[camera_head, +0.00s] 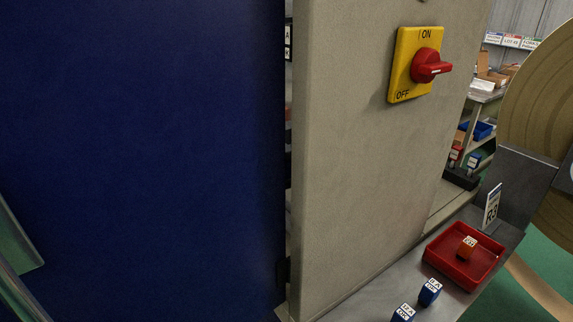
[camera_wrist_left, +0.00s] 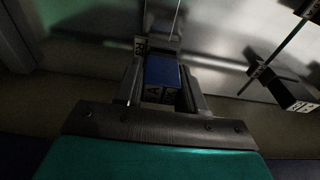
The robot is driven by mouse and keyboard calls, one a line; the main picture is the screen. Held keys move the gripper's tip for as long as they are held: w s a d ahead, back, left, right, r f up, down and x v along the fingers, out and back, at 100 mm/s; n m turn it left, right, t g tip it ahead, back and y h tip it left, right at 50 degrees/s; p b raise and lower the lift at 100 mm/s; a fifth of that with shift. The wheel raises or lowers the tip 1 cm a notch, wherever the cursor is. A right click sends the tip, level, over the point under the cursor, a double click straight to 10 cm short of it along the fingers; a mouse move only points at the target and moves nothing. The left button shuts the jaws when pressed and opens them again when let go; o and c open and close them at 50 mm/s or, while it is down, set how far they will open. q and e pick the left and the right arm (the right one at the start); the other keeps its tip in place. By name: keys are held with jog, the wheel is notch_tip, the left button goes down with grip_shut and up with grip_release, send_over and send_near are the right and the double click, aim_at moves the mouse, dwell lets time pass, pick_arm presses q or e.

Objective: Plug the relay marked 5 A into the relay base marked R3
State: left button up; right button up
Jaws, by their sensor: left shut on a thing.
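In the left wrist view my left gripper (camera_wrist_left: 161,92) is shut on a blue block-shaped relay (camera_wrist_left: 161,71). In the head view the cabinet's inside, the relay bases and both grippers are hidden or out of frame.
The blue cabinet door (camera_head: 140,150) and beige side wall (camera_head: 355,160) block the head view. In the left wrist view dark modules (camera_wrist_left: 290,95) hang at right.

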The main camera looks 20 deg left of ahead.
pick_arm(q)
jog(key=shift+w+d, duration=0.35)
jog(key=shift+w, duration=0.05)
jog(key=o, duration=1.1)
jog(key=shift+o, duration=0.2)
jog(key=b+v, duration=0.3)
jog(key=v, duration=1)
jog(key=shift+b, duration=0.3)
